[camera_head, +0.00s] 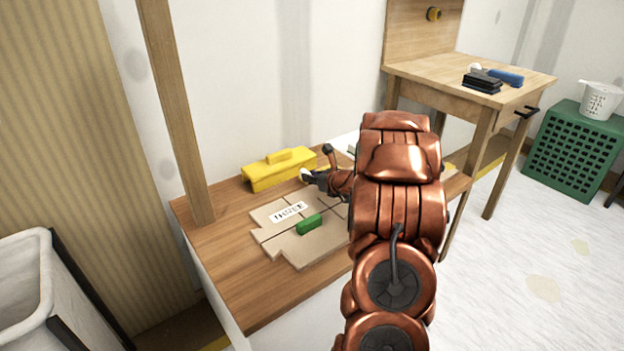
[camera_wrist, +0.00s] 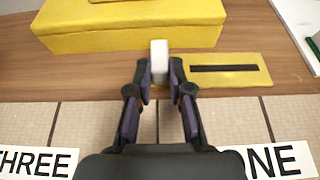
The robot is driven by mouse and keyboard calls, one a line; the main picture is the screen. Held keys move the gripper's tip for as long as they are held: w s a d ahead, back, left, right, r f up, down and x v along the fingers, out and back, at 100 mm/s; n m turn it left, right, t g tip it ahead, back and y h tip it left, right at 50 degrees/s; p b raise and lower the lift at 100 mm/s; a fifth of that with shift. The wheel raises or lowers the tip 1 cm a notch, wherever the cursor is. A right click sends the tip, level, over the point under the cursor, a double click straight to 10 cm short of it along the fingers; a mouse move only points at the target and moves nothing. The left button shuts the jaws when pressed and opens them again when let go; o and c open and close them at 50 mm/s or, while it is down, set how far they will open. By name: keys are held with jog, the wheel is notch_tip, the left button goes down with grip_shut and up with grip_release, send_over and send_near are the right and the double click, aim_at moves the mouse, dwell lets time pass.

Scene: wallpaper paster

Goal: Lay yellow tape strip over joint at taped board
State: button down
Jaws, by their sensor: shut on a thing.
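My gripper (camera_head: 312,177) reaches over the low wooden bench from the right. In the wrist view my gripper (camera_wrist: 160,82) is shut on a small white block (camera_wrist: 159,50) at its fingertips. A flat yellow piece with a black bar (camera_wrist: 252,80) lies on the wood just right of the fingertips; I cannot tell whether it is the tape strip. The tan board (camera_head: 262,237) has dark joint lines and a label reading THREE (camera_head: 288,212). In the wrist view the board (camera_wrist: 85,118) lies below the fingers, between the THREE label (camera_wrist: 38,162) and one ending in NE (camera_wrist: 282,160).
A yellow toolbox (camera_head: 262,177) stands behind the board, close to my gripper. A green block (camera_head: 310,223) sits on the board. A wooden post (camera_head: 175,100) rises at the bench's left. A higher table (camera_head: 430,72) holds black and blue items. My arm hides the bench's right part.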

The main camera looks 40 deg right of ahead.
jog(key=shift+f, duration=0.15)
jog(key=c, duration=1.1)
grip_release()
jog(key=shift+o, duration=0.2)
jog(key=shift+r, duration=0.2)
